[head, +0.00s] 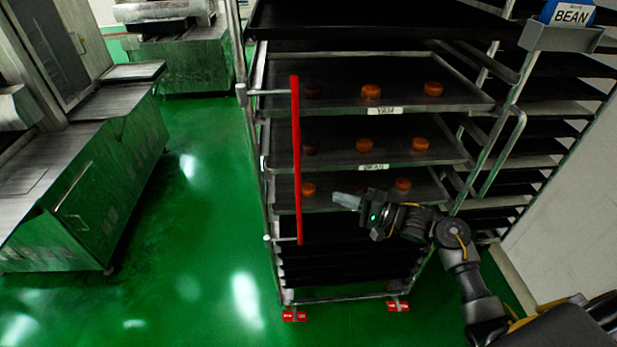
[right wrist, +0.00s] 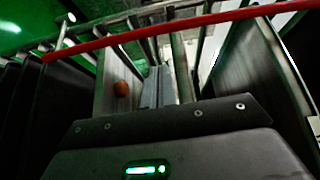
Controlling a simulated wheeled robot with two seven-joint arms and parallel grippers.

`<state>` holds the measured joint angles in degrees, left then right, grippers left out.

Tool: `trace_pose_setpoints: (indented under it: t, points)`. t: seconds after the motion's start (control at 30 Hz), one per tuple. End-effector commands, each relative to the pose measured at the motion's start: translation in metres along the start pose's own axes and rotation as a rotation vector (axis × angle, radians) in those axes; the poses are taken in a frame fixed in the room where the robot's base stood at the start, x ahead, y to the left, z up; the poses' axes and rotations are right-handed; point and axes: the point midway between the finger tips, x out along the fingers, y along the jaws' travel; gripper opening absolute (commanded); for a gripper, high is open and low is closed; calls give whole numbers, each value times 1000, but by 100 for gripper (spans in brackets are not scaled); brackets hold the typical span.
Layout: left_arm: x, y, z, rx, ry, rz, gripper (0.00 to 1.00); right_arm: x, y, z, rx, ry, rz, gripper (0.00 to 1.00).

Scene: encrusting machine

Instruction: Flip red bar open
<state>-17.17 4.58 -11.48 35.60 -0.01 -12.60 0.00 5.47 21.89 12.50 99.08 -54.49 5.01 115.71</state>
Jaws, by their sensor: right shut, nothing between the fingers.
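The red bar (head: 297,160) stands upright in the head view, across the left front of the tray rack. Thin metal arms join it to the rack's left post near its top and bottom. In the right wrist view the red bar (right wrist: 180,27) runs across the upper part of the picture, beyond the fingers. My right gripper (head: 337,199) is shut and empty, in front of the rack at the third tray's height, to the right of the bar and apart from it. Its fingers (right wrist: 160,88) point toward the bar in the right wrist view. My left gripper is not in view.
The rack's trays (head: 400,107) hold several orange-brown cakes (head: 371,91); dark empty trays sit below. A steel machine (head: 90,180) stands at left. Green floor (head: 205,230) is free between machine and rack.

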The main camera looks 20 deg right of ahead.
Motion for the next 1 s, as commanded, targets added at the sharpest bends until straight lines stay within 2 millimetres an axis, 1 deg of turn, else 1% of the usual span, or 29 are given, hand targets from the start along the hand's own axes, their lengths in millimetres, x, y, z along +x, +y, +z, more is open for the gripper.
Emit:
trace_pose_setpoints:
  t: [0.03, 0.1, 0.4, 0.53, 0.67, 0.9, 1.0]
  points:
    - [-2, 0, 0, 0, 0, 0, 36, 0, -12, 2, 8, -14, -10, 0]
    - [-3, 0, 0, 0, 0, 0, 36, -1, -19, 4, 21, -27, -16, 0]
    - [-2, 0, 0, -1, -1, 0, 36, -1, -20, 4, 26, -29, -17, 0]
    - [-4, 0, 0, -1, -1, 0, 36, 5, -20, 4, 27, -28, -18, 0]
    - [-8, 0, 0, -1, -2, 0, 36, 22, -22, 5, 27, -29, -20, 0]
    - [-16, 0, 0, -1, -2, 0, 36, 65, -23, 6, 28, -28, -19, 0]
    - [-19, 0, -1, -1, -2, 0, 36, 79, -22, 6, 27, -28, -18, 0]
